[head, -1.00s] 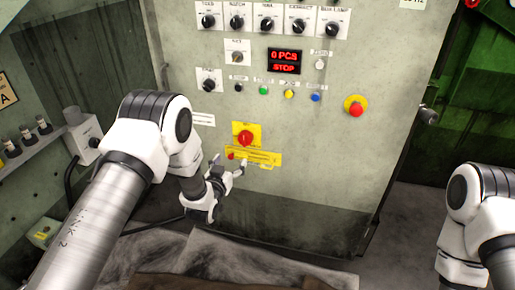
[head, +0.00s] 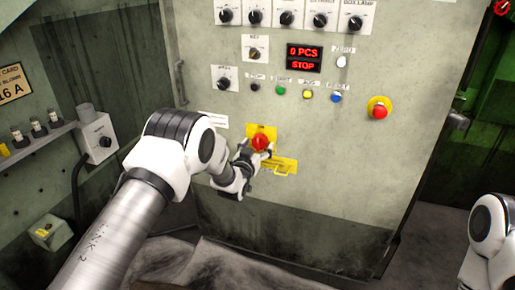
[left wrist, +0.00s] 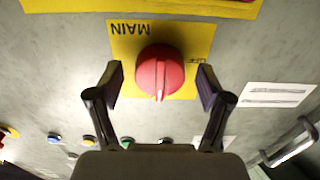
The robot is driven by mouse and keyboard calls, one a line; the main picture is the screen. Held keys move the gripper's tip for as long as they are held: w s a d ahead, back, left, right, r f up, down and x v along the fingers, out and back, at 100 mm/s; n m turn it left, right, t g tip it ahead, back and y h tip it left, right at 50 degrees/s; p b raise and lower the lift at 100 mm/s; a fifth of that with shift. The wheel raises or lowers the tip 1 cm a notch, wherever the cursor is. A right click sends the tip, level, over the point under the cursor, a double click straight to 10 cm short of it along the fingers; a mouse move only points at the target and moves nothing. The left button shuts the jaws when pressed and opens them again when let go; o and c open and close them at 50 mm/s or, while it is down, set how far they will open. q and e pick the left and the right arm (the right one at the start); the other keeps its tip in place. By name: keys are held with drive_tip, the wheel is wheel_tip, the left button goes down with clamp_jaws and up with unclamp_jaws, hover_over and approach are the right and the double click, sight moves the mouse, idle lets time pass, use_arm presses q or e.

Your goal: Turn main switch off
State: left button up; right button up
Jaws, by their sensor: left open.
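The main switch is a red rotary knob (head: 260,142) on a yellow plate (head: 251,130), low on the grey control panel. In the left wrist view the red knob (left wrist: 160,73) sits on its yellow plate (left wrist: 127,45), which reads MAIN upside down. My left gripper (head: 257,157) is at the knob in the head view. In the left wrist view its two open fingers (left wrist: 160,88) stand on either side of the knob, with a gap on both sides. The right gripper is out of view; only part of my right arm shows at the right edge.
Several coloured buttons and a red display (head: 304,58) reading 0 PCS and STOP are above. A red emergency button (head: 379,111) is to the right. A grey box (head: 97,138) is on the left wall.

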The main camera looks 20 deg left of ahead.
use_arm(q)
drive_tip(key=c, duration=1.2)
drive_tip(key=shift+o, duration=0.2)
drive_tip(key=shift+n, duration=0.5)
drive_tip(key=n, duration=0.3)
drive_tip(key=shift+n, duration=0.4)
drive_tip(key=n, duration=0.4)
drive_tip(key=shift+d+r+p, duration=0.1)
drive_tip(key=shift+p, duration=0.25)
drive_tip(key=n, duration=0.9)
drive_tip(key=shift+r+p, duration=0.1)
drive_tip(key=shift+p, duration=0.2)
